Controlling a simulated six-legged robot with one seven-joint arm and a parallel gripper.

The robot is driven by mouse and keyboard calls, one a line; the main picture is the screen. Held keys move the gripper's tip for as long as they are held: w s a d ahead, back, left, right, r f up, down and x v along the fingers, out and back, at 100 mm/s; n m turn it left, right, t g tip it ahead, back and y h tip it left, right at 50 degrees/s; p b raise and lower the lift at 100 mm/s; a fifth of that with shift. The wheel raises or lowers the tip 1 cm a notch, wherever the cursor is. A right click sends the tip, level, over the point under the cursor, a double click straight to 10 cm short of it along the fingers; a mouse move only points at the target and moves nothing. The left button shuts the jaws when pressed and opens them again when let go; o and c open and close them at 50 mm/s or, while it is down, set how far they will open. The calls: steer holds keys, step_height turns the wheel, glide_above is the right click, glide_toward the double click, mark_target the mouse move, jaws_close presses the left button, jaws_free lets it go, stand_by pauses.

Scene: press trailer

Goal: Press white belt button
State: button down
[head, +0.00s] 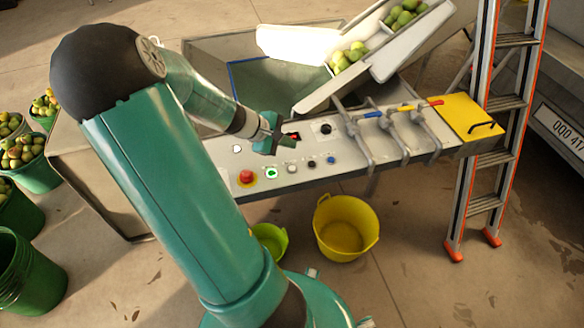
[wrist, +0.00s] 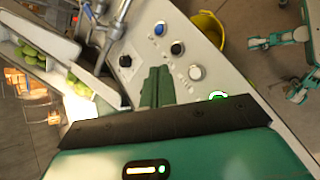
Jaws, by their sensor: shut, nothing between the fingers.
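The control panel (head: 350,155) slopes across the front of the trailer. A white button (head: 291,168) sits in its lower row, between a green button (head: 271,173) and a dark button (head: 311,163). The white button also shows in the wrist view (wrist: 195,72), right of my fingers and uncovered. My gripper (head: 267,146) is over the panel, above and left of the white button in the head view. Its teal fingers are shut and empty in the wrist view (wrist: 157,88). They appear apart from the white button.
A red stop button (head: 246,177), a blue button (head: 331,160) and a black knob (head: 325,128) are on the panel. Levers (head: 355,130) stand to the right. A yellow bucket (head: 343,228) is below, and a ladder (head: 490,120) leans at the right.

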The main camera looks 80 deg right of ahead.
mark_target(292, 169)
steer(key=shift+f, duration=3.85)
steer(key=shift+f, duration=0.1)
steer(key=shift+f, duration=0.3)
